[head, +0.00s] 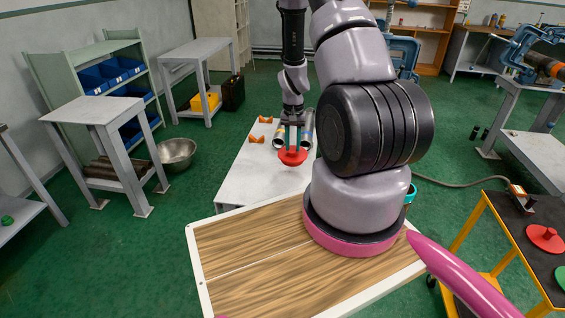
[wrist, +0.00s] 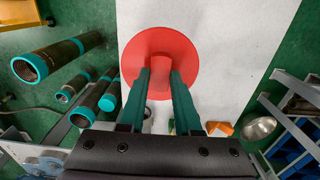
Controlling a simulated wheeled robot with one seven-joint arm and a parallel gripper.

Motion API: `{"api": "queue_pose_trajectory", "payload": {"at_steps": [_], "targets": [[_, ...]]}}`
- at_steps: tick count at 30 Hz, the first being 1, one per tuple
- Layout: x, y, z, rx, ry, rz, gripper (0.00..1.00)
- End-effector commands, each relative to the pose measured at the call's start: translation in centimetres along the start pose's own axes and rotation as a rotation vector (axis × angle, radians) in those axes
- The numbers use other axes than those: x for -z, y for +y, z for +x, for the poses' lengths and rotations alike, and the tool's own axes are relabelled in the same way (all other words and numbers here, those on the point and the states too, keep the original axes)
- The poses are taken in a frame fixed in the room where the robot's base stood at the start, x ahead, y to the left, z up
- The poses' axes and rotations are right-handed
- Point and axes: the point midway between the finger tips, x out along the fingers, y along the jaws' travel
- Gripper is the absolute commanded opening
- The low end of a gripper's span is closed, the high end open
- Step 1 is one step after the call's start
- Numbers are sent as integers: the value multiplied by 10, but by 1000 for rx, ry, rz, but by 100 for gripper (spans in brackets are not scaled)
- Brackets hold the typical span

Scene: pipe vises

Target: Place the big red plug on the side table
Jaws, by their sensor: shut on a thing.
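My gripper (head: 292,140) is shut on a red plug (head: 292,157), a round disc with a raised knob between the fingers. In the wrist view the disc (wrist: 160,42) is wide and faces the camera, with the teal fingers closed on its knob. The plug shows over a white-topped table (head: 240,183) in front of me; I cannot tell whether it touches the top. A second red plug (head: 546,237) lies on the yellow-framed cart at the right. A grey-framed table (head: 95,112) with a bare top stands at the left.
Orange supports (head: 256,140) and metal pipes stand on the white table near the plug. Teal-ended pipes (wrist: 60,55) show left in the wrist view. A metal bowl (head: 177,152) sits on the floor. A yellow-framed cart (head: 525,213) is at the right.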

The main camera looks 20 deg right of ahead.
Motion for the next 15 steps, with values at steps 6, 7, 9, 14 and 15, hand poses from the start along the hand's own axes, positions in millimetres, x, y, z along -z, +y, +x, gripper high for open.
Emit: {"api": "queue_pose_trajectory", "payload": {"at_steps": [6, 7, 9, 14, 15], "targets": [[0, 0, 18, 0, -1, 0, 0], [0, 0, 22, 0, -1, 0, 0], [0, 0, 32, 0, -2, 0, 0], [0, -1, 53, 1, -1, -1, 0], [0, -1, 53, 1, 0, -1, 0]]}}
